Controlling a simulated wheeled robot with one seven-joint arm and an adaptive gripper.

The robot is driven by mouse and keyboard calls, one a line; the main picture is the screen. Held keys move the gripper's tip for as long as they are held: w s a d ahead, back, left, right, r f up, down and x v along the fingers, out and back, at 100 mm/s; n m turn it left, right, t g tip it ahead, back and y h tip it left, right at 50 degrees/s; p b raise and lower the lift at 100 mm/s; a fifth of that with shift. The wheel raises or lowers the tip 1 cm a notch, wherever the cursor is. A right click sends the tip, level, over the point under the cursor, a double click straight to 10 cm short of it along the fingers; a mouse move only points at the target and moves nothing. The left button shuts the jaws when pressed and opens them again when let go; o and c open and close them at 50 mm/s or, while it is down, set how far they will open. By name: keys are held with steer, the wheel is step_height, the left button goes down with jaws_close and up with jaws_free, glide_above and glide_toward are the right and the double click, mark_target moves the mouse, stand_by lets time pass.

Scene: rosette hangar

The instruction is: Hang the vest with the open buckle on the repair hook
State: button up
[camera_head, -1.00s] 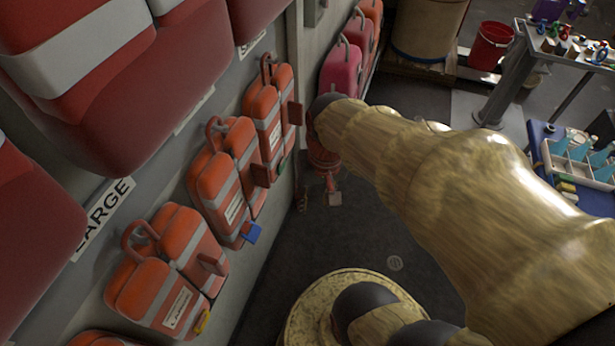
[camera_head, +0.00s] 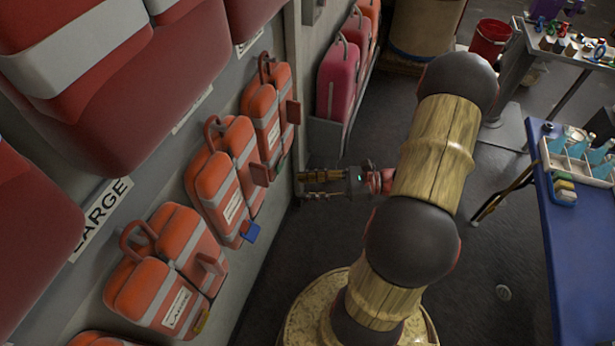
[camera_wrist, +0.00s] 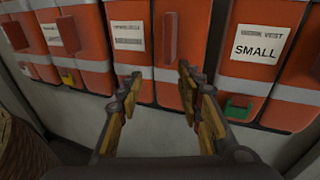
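Several orange work vests with grey bands hang in a row on the wall, including a near one (camera_head: 165,290), a middle one (camera_head: 222,185) and a farther one (camera_head: 262,120). The near one has a yellow tab and the middle one a blue tab (camera_head: 250,233). In the wrist view, a vest labelled SMALL (camera_wrist: 258,45) has a green tab (camera_wrist: 238,107). I cannot tell which buckle is open. My gripper (camera_head: 305,186) points left at the wall; in the wrist view its fingers (camera_wrist: 157,76) are apart and empty, before the vests' lower edges. I cannot make out the repair hook.
Large dark-red packs (camera_head: 110,85) hang above the vests, and pink cases (camera_head: 338,80) stand beyond the wall's end. A blue table (camera_head: 575,245) and a tool cart (camera_head: 540,45) are at right. A red bucket (camera_head: 488,40) stands behind. Open floor lies between.

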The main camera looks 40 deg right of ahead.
mark_target(268, 177)
steer(key=shift+m+t, duration=0.3)
steer(key=shift+t, duration=0.2)
steer(key=shift+w+a+r+b, duration=0.3)
steer(key=shift+w+a+r, duration=0.1)
steer(key=shift+w+a, duration=0.4)
steer(key=shift+w+a+r+b, duration=0.3)
steer(key=shift+w+a, duration=0.25)
steer(key=shift+w, duration=0.45)
steer(key=shift+w+a+r+b, duration=0.25)
steer(key=shift+w+a+r, duration=0.2)
steer(key=shift+w+a, duration=0.35)
steer(key=shift+w+a+r, duration=0.15)
steer(key=shift+w+a, duration=0.3)
steer(key=shift+w, duration=0.1)
steer(key=shift+p+x, duration=0.7)
steer(key=shift+x, duration=0.55)
steer(key=c, duration=0.4)
jaws_close()
